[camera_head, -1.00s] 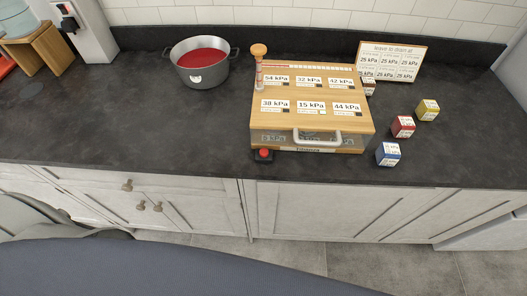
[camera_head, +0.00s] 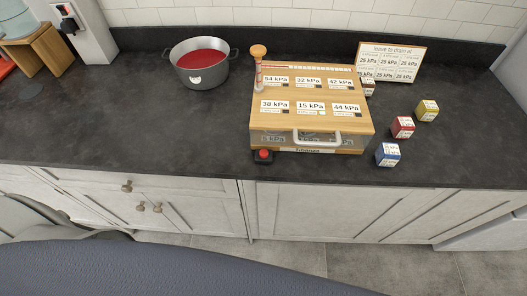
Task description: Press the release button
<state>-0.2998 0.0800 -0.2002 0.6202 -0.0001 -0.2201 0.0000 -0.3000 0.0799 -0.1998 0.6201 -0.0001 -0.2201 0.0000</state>
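A red release button (camera_head: 264,153) on a small black base sits on the dark counter, at the front left corner of the wooden box. The wooden box (camera_head: 312,88) has white labels with kPa values on top, a clear front and a pale handle (camera_head: 317,137) at the front. A wooden-knobbed plunger (camera_head: 258,68) stands at its back left corner. Neither of my grippers is in view, and nothing touches the button.
A grey pot (camera_head: 203,64) of red liquid stands behind and left of the box. Blue (camera_head: 388,154), red (camera_head: 402,127) and yellow (camera_head: 427,111) labelled cubes are on the right. A sign (camera_head: 390,62) stands at the back.

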